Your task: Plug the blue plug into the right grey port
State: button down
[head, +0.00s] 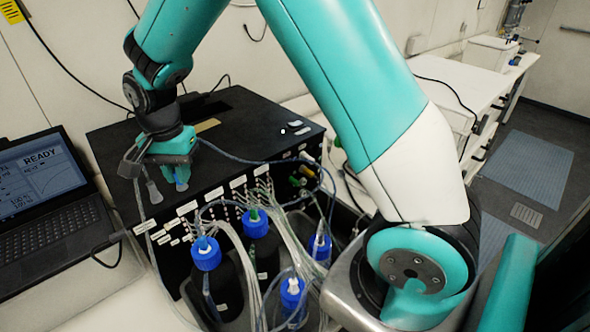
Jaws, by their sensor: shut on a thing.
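My gripper (168,185) hangs at the left front edge of the black box (232,118), pointing down in front of its front panel. It is shut on a small blue piece that I take for the blue plug (182,184), mostly covered by the fingers. A blue cable runs from near the gripper across the box top to the right. The front panel carries rows of small ports and white labels. The right grey port cannot be made out at this size, and I cannot tell whether the plug touches any port.
Several bottles with blue caps (206,253) and bundles of clear tubes crowd the space before the panel. A laptop (42,200) reading READY stands at the left. Loose black cables hang behind it. White benches (447,85) stand at the back right.

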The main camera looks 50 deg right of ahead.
jog(key=c, duration=1.1)
grip_release()
jog(key=shift+o, duration=0.2)
notch_tip(320, 180, up, 17)
jog(key=b, duration=0.5)
jog(key=s+a+f+n+y+b, duration=0.2)
jog(key=s+f+n+b, duration=0.3)
jog(key=s, duration=0.8)
jog(key=s+a+f+n+y+b, duration=0.2)
jog(key=s+a+f+n+b, duration=0.2)
jog(key=s+f+n, duration=0.8)
notch_tip(320, 180, down, 3)
jog(key=shift+s+a+f+b, duration=0.15)
jog(key=shift+s+b, duration=0.25)
jog(key=shift+s, duration=0.35)
